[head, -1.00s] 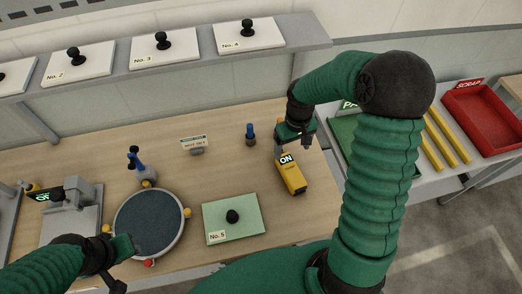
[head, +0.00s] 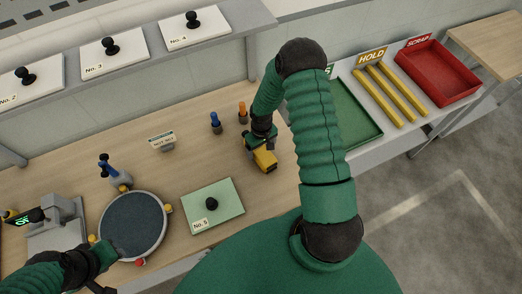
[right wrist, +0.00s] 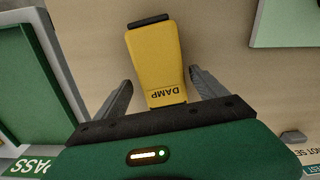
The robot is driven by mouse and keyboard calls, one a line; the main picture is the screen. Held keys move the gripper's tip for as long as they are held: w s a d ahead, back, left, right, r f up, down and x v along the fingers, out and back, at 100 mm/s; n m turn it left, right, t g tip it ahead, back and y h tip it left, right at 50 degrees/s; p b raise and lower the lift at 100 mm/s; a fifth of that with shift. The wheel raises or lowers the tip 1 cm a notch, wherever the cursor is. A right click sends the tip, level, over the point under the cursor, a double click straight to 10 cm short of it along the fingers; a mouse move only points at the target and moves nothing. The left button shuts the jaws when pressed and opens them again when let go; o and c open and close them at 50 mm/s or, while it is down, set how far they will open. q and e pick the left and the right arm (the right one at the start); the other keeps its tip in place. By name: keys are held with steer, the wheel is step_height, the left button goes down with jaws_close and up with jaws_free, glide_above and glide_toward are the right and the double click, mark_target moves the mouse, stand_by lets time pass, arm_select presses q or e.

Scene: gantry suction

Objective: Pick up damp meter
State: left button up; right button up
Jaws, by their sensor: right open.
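The yellow damp meter (head: 263,159) lies on the wooden bench, partly hidden by my right gripper in the head view. In the right wrist view the damp meter (right wrist: 155,62) shows its "DAMP" label and a dark end. My right gripper (head: 256,146) is over it, and in the right wrist view its open fingers (right wrist: 158,88) stand on either side of the meter's near end, with gaps on both sides. My left gripper (head: 100,270) is at the lower left, beside the round dark plate; its jaws are not clear.
A light green No. 5 plate (head: 228,199) with a black knob and a round dark disc (head: 133,226) lie on the bench. Blue and orange pegs (head: 242,112) stand behind the meter. A green tray (head: 358,118), yellow bars (head: 391,92) and a red scrap tray (head: 435,75) are at right.

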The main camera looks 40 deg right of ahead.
steer(key=shift+w+f, duration=0.1)
steer(key=shift+f, duration=0.25)
steer(key=shift+w+a+r, duration=0.1)
steer(key=shift+w+a, duration=0.05)
steer(key=shift+a, duration=0.15)
steer(key=c, duration=1)
steer(key=shift+d, duration=0.2)
jaws_close()
